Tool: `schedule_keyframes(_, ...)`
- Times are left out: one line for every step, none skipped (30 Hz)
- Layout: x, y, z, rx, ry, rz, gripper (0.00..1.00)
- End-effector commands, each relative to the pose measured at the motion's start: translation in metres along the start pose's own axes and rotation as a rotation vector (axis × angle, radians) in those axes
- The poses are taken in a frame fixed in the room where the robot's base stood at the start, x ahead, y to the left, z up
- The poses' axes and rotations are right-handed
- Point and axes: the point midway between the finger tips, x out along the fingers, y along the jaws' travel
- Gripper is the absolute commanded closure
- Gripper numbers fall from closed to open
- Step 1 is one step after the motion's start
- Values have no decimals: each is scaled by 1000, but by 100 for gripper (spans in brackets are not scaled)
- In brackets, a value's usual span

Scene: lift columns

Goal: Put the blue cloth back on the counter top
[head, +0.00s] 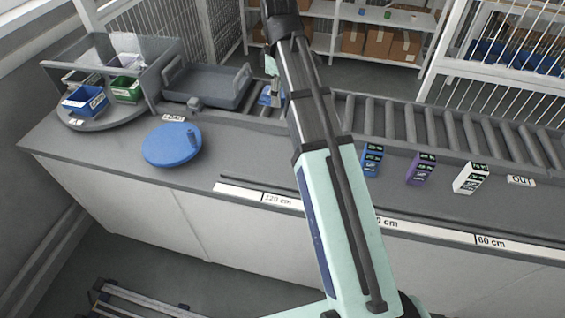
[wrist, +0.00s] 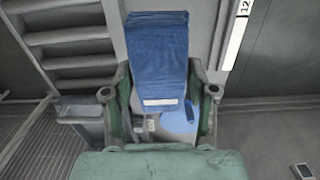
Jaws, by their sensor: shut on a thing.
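My gripper (head: 273,92) is shut on the blue cloth, a folded blue piece with a white label strip. The cloth (wrist: 158,50) sits between the two fingers in the wrist view, where my gripper (wrist: 158,80) comes in from below. In the head view only a small blue part of the cloth (head: 264,96) shows beside the fingers, over the back edge area of the counter near the rollers. The grey counter top (head: 245,160) is below and in front of it. Whether the cloth touches anything is unclear.
A blue round disc (head: 165,148) with a peg lies on the counter at left. A grey tray (head: 208,88) stands behind it. Blue, purple and white boxes (head: 420,170) stand at right by the roller conveyor (head: 440,130). The counter between disc and arm is clear.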

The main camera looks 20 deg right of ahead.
Motion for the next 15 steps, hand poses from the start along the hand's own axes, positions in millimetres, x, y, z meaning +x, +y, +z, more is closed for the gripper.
schedule_keyframes(2, -8, 4, -1, 0, 0, 75)
schedule_keyframes(3, -10, 5, -2, 0, 0, 75)
schedule_keyframes(5, -12, 6, -3, 0, 0, 75)
schedule_keyframes(7, -13, 7, -3, 0, -1, 75)
schedule_keyframes(9, -15, 8, -4, -1, -1, 75)
schedule_keyframes(13, -16, 8, -5, -1, -2, 75)
schedule_keyframes(17, -16, 8, -5, -1, -2, 75)
schedule_keyframes(22, -16, 8, -5, -1, -2, 75)
schedule_keyframes(30, -16, 9, -6, -2, -3, 75)
schedule_keyframes(36, -17, 9, -6, -2, -4, 75)
schedule_keyframes(43, -16, 8, -6, -2, -3, 75)
schedule_keyframes(52, -16, 8, -6, -2, -4, 75)
schedule_keyframes(58, -16, 9, -6, -2, -4, 75)
schedule_keyframes(65, -16, 9, -6, -2, -4, 75)
schedule_keyframes(74, -16, 8, -6, -2, -4, 75)
